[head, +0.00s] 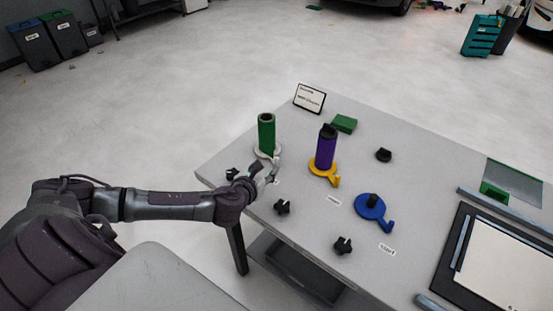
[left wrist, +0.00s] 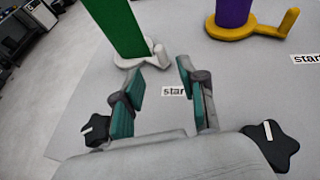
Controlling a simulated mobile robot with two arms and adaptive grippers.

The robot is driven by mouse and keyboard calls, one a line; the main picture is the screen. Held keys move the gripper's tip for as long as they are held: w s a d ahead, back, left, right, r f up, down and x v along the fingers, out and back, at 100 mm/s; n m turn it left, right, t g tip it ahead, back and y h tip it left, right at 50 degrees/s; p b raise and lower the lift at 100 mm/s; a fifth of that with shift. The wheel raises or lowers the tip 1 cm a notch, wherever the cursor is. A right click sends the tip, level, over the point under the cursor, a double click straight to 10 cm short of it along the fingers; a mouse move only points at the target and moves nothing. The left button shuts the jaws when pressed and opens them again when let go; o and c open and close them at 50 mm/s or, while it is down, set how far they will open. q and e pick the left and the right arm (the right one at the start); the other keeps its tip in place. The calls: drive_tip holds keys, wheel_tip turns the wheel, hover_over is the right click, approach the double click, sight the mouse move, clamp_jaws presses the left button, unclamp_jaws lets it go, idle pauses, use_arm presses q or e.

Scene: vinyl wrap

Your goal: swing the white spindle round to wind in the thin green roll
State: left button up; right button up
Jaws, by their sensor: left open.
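The thin green roll (head: 266,134) stands upright on the white spindle (head: 262,153) at the table's left corner. In the left wrist view, the green roll (left wrist: 118,28) is cut off at the top, and the white spindle (left wrist: 128,62) shows its base and a short upright handle. My left gripper (head: 270,174) is open at the near side of the spindle. In the left wrist view, its fingertips (left wrist: 162,70) are spread, with the handle just beyond and between them. I cannot tell whether they touch it. My right gripper is not in view.
A purple roll (head: 325,152) stands on a yellow spindle (head: 322,170) to the right. A blue spindle (head: 370,207) without a roll is nearer. Black knobs (head: 282,207), a green block (head: 344,123) and a small sign (head: 309,98) are on the table (head: 300,235). A framed panel lies at the right.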

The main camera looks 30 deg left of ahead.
sight(276, 161)
use_arm(q)
drive_tip(key=x, duration=0.9)
drive_tip(key=shift+w+f, duration=0.15)
clamp_jaws()
